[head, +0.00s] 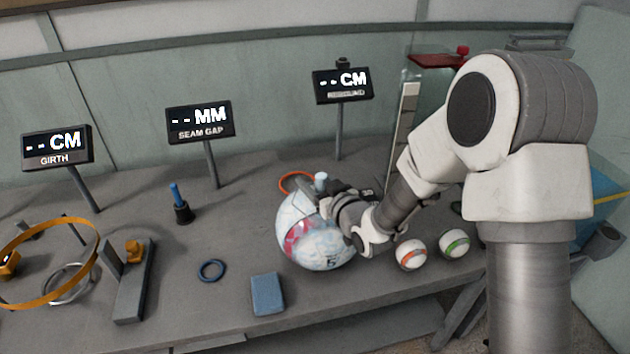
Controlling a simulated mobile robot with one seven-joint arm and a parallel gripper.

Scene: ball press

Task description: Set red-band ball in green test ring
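A large white ball (325,250) with a pinkish-red band or patch and pale blue markings is at the table's middle. A smaller white ball (411,255) with an orange-red band sits to its right. My gripper (340,197) is at the large ball's upper right side, close to or touching it. Its fingertips are not clear, so I cannot tell whether it is open or shut on anything. A small light-blue piece (321,178) shows above the ball. An orange-red ring (285,186) lies partly hidden behind the large ball. I see no clearly green ring.
A white ball with a green band (454,243) sits right of the orange-red one. Three displays stand behind.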

